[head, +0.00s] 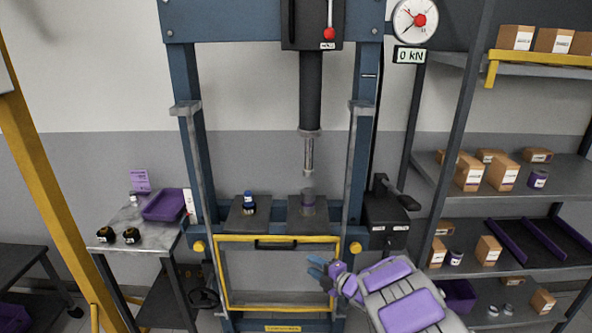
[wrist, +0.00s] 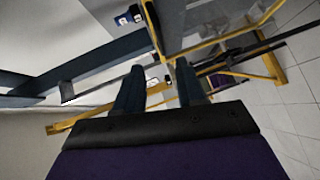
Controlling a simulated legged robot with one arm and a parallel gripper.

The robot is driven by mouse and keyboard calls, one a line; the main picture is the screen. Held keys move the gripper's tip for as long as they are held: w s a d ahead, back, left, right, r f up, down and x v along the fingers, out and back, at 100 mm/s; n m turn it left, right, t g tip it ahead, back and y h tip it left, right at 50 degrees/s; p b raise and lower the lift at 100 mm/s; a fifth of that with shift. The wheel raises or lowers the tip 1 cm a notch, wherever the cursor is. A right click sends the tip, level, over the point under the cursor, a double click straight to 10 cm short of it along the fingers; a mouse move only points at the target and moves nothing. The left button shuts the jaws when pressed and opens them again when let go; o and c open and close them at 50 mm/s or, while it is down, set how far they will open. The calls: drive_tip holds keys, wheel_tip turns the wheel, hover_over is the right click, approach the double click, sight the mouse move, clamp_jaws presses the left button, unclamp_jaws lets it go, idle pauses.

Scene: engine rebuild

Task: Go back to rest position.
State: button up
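My gripper (head: 318,269) is in the lower middle of the head view, in front of the press's lower guard and to the right of its middle. My purple and grey arm reaches in from the bottom right. In the wrist view the two dark fingers of my gripper (wrist: 158,90) stand well apart, with nothing held between them. The yellow-framed guard and floor show beyond the fingers there.
A side table (head: 150,240) stands left, shelves (head: 520,262) with boxes right. A yellow post (head: 45,185) rises at left.

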drive_tip(key=s+d+r+m+h, duration=0.2)
drive_tip(key=d+r+m+h, duration=0.45)
drive_tip(key=d, duration=0.35)
drive_tip(key=s+d+r+m+h, duration=0.1)
drive_tip(key=d+r+m+h, duration=0.5)
drive_tip(key=d, duration=0.3)
drive_tip(key=s+d+r+m+g+h, duration=0.2)
drive_tip(key=s+m, duration=0.1)
drive_tip(key=s, duration=0.4)
drive_tip(key=s+d+r+m+g+h, duration=0.1)
drive_tip(key=s+r+m+g, duration=0.15)
drive_tip(key=s, duration=0.45)
drive_tip(key=s+a+m+g+y, duration=0.1)
drive_tip(key=s+a, duration=0.4)
drive_tip(key=s, duration=0.7)
drive_tip(key=s+a+m+g+y, duration=0.2)
drive_tip(key=s+a+g, duration=0.3)
drive_tip(key=s, duration=0.7)
drive_tip(key=s+a+m+g+y, duration=0.2)
drive_tip(key=s+a, duration=0.4)
drive_tip(key=s, duration=0.6)
drive_tip(key=shift+s+f+m+g, duration=0.2)
drive_tip(key=shift+m+g, duration=0.45)
drive_tip(key=shift+m, duration=0.15)
